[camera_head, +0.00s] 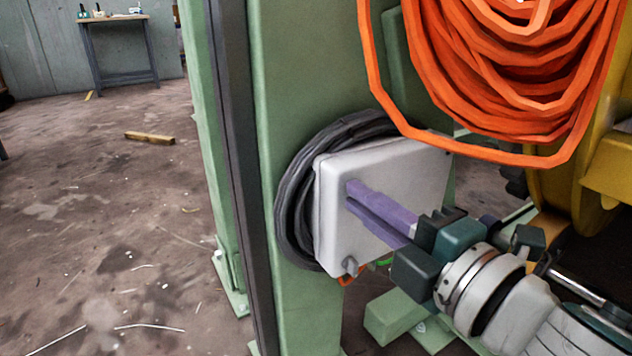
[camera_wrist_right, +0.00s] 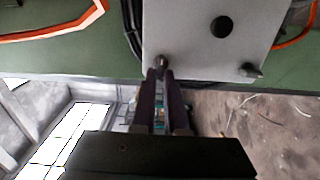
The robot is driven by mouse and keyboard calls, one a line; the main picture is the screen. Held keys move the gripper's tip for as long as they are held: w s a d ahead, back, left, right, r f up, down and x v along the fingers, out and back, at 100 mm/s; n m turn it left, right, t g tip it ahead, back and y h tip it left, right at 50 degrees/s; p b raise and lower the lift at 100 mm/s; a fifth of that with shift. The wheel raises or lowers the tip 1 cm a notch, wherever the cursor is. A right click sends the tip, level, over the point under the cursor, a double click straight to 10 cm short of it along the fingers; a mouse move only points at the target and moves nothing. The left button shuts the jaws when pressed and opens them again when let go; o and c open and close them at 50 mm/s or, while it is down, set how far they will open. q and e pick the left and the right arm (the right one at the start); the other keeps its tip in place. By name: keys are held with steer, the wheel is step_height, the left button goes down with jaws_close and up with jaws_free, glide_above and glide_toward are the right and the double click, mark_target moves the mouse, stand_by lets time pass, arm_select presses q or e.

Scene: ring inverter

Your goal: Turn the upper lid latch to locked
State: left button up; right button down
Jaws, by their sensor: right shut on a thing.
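A pale grey box lid (camera_head: 410,165) is on the green post in the head view. My right gripper (camera_head: 350,196) has long purple fingers reaching to the lid's left part. In the right wrist view the lid (camera_wrist_right: 185,30) fills the top middle, and the right gripper (camera_wrist_right: 160,76) is shut on the upper lid latch (camera_wrist_right: 160,62), a small dark knob. The fingers hide that latch in the head view. The lower lid latch (camera_head: 350,266) is free at the lid's bottom left corner; it also shows in the wrist view (camera_wrist_right: 250,69). The left gripper is not in view.
Orange cable (camera_head: 520,85) hangs in a thick coil above and right of the lid. A black cable coil (camera_head: 293,200) loops behind the lid. The green post (camera_head: 300,80) stands left of it. A yellow machine part (camera_head: 565,185) is at the right.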

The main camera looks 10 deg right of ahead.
stand_by(0.4)
steer(key=c, duration=0.9)
jaws_free()
steer(key=shift+c, duration=0.2)
steer(key=shift+s, duration=0.1)
steer(key=p+v, duration=0.2)
steer(key=v, duration=0.7)
steer(key=shift+s+d, duration=0.15)
steer(key=shift+s, duration=0.2)
